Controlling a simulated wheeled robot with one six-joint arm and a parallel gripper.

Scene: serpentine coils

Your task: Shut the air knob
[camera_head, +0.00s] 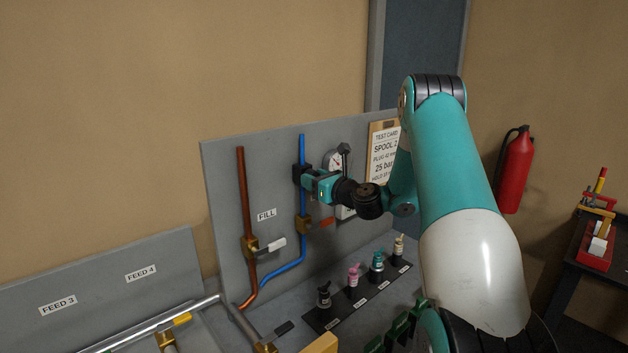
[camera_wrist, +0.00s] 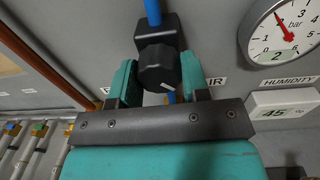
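The air knob (camera_wrist: 157,68) is a black faceted knob on a black valve body in the blue pipe (camera_wrist: 153,12). A white mark on its face points to the lower right. In the wrist view my gripper (camera_wrist: 160,80) has one teal finger on each side of the knob, with no clear gap at either side. In the head view my gripper (camera_head: 318,186) is at the panel, in front of the black valve body (camera_head: 301,173), and hides most of the knob. A partly hidden label ending in "IR" (camera_wrist: 217,81) is right of the knob.
A pressure gauge (camera_wrist: 283,33) and a humidity display (camera_wrist: 284,112) are close on the right. Below are a red-handled valve (camera_head: 304,224), a white-handled valve (camera_head: 268,246) and several small bottles on a black strip (camera_head: 338,311). A copper pipe (camera_head: 242,190) runs left.

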